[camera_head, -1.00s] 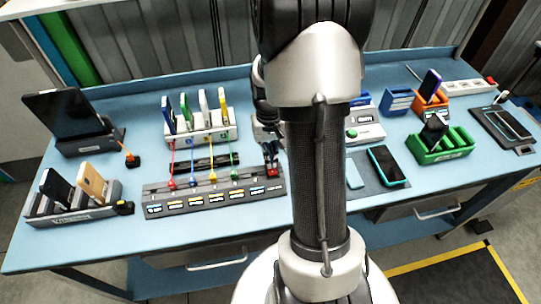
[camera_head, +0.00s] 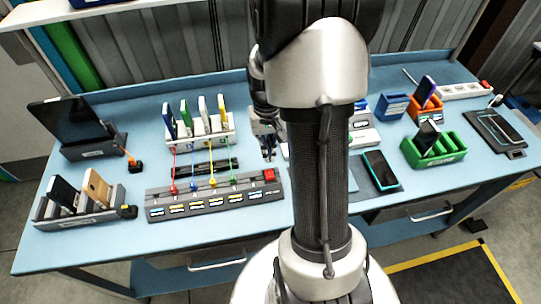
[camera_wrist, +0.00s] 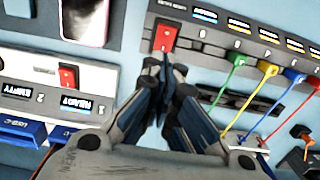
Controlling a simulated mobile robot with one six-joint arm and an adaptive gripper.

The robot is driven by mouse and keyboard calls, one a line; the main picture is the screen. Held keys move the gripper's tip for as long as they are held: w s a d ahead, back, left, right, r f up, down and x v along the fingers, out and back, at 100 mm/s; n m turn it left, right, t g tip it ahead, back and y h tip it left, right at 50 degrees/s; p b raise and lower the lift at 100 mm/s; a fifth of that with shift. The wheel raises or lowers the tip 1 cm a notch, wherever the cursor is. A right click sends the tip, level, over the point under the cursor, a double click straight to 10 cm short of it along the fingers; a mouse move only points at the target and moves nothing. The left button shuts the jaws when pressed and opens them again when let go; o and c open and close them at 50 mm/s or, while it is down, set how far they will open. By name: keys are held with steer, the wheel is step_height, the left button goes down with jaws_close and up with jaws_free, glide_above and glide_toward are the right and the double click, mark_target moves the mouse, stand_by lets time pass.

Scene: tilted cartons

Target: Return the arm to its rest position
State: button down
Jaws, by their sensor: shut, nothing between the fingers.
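My gripper (camera_head: 268,150) shows in the head view just left of my arm, beyond the cable strip. In the wrist view its fingertips (camera_wrist: 162,62) are together, with nothing between them. They appear just below the red rocker switch (camera_wrist: 165,38) in that picture, and the gap to it is hard to judge. The switch sits at the right end of the grey strip (camera_head: 215,200) in the head view. My arm hides the middle of the bench.
The blue bench (camera_head: 110,255) holds a phone rack (camera_head: 60,214) at left, a white charging rack (camera_head: 205,136) with several coloured cables, a green holder (camera_head: 440,158), an orange holder (camera_head: 425,110) and a dark phone (camera_head: 381,169). A second red switch (camera_wrist: 67,77) shows in the wrist view.

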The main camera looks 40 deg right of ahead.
step_height(320, 180, up, 8)
steer(key=p, duration=0.1)
steer(key=shift+w+p, duration=0.25)
steer(key=shift+p, duration=0.15)
steer(key=shift+r, duration=0.15)
steer(key=s+a+r+n+t+h+b, duration=0.1)
steer(key=s+a+r+n+t+b, duration=0.15)
steer(key=a+r, duration=0.7)
steer(key=s+a+n+t+b, duration=0.1)
steer(key=s+a+n+t, duration=0.1)
steer(key=s+a, duration=0.8)
steer(key=shift+a+r+n+t+y, duration=0.2)
steer(key=shift+a+n+t+y, duration=0.15)
steer(key=shift+a+n, duration=0.45)
steer(key=shift+d, duration=0.1)
